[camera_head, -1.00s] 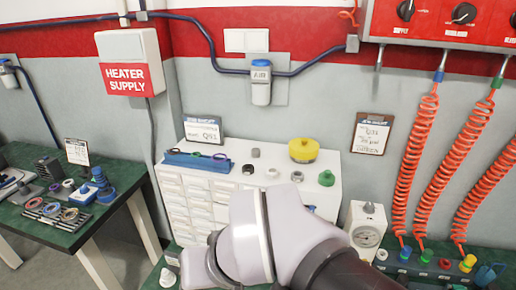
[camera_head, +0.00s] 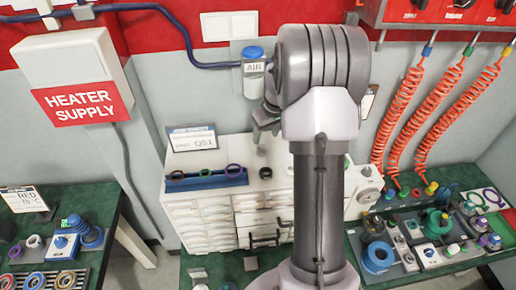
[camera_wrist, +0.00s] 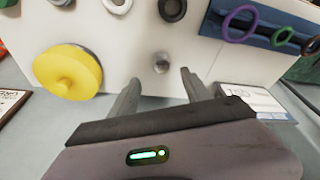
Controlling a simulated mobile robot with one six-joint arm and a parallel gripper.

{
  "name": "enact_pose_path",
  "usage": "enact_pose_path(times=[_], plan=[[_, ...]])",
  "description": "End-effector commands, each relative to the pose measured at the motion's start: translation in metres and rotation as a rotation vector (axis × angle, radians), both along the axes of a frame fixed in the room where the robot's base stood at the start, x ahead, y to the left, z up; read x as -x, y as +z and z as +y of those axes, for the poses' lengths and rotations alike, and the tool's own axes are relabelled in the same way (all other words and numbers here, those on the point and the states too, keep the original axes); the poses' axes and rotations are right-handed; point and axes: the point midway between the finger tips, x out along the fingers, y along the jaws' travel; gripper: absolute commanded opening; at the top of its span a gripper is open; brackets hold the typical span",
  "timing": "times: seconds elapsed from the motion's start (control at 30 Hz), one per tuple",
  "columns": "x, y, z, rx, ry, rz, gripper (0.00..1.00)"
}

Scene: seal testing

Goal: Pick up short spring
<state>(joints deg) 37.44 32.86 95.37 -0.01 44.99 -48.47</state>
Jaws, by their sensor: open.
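A small grey metallic cylinder, which looks like the short spring (camera_wrist: 161,62), stands on the white cabinet top (camera_wrist: 120,45) in the wrist view. Its coils are too small to make out. My gripper (camera_wrist: 159,82) is open and empty, and the spring shows between and just beyond its two fingertips, apart from both. In the head view my gripper (camera_head: 267,120) hangs above the cabinet (camera_head: 215,215), and the spring cannot be told clearly there.
A yellow knobbed cap (camera_wrist: 68,70) lies left of the spring in the wrist view. A black ring (camera_wrist: 172,9) and a white ring (camera_wrist: 117,5) lie beyond it. A blue rack with rings (camera_wrist: 262,32) is at the right, with a sign (camera_wrist: 252,101) nearer.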

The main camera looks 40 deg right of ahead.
Motion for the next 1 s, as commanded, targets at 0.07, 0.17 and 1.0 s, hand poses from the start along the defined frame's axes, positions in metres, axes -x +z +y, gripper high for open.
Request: enact_pose_path(times=[0.07, 0.17, 1.0], plan=[[-0.004, -0.014, 0.0, -0.001, 0.0, 0.001, 0.57], [-0.007, -0.023, 0.0, 0.0, 0.0, -0.001, 0.57], [-0.02, -0.07, -0.001, 0.0, 0.0, -0.003, 0.0]])
